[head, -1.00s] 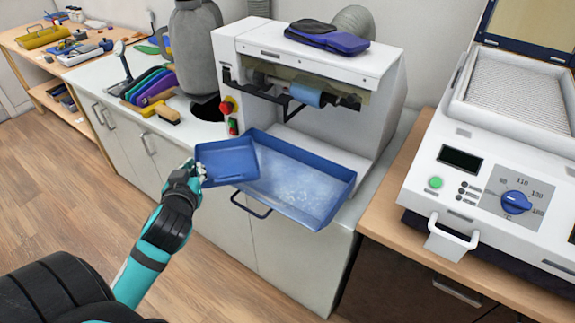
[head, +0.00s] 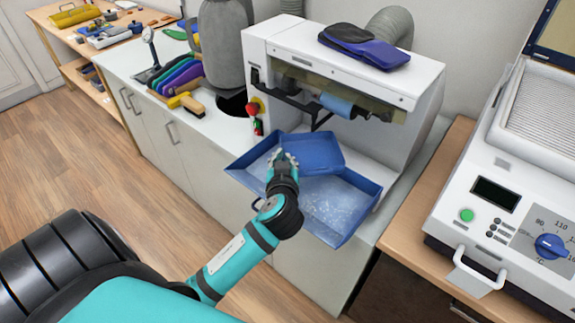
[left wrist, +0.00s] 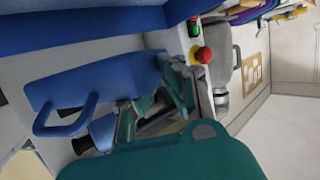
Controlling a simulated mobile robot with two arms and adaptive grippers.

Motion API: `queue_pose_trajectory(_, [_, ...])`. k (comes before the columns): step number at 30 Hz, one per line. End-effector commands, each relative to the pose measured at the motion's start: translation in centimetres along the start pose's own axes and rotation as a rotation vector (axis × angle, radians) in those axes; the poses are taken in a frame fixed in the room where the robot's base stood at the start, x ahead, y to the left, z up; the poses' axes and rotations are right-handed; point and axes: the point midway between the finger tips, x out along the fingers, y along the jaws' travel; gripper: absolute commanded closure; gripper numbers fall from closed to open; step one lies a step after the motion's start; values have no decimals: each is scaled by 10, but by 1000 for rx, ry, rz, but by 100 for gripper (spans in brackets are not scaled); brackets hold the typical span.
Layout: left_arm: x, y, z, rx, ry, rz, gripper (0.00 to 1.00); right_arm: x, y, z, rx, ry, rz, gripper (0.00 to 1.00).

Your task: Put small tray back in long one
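The small blue tray (head: 314,153) is in my left gripper (head: 284,163), held by its near left edge. It is above the long blue tray (head: 332,207), over its back part; I cannot tell whether they touch. The long tray juts from the front of the white machine, and light dust covers its floor. In the left wrist view, the small tray (left wrist: 100,88) sits against the gripper fingers (left wrist: 160,90), and a blue loop handle shows beside it. The gripper hides part of the small tray and the long tray's left side. My right gripper is not in view.
The white machine (head: 400,90) stands behind the trays, with a red button (head: 253,109) on its left. A brush (head: 187,104) and coloured tools lie on the counter at left. A heating unit (head: 495,200) with a blue dial stands at right.

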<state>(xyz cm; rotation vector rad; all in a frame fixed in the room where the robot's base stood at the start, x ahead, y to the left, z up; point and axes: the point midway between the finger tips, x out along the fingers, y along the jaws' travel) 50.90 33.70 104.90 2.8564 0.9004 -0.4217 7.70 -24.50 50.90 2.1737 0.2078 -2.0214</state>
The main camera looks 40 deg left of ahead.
Motion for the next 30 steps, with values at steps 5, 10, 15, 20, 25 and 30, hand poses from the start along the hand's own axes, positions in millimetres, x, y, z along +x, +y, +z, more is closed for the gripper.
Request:
queue_pose_trajectory(5, [2, 9, 4, 2, 1, -1, 100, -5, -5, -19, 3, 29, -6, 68])
queue_pose_trajectory(10, [8, 8, 27, 4, 0, -1, 100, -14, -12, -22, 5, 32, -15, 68])
queue_pose_trajectory(15, [11, 8, 35, 0, 1, 0, 100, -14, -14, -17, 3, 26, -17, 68])
queue_pose_trajectory(20, [11, 8, 35, -1, 1, 0, 100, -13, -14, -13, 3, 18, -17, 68])
queue_pose_trajectory(25, [12, 7, 40, -2, 1, 0, 100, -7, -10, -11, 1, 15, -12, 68])
queue_pose_trajectory(30, [14, 7, 45, -2, 1, 0, 100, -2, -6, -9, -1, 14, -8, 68])
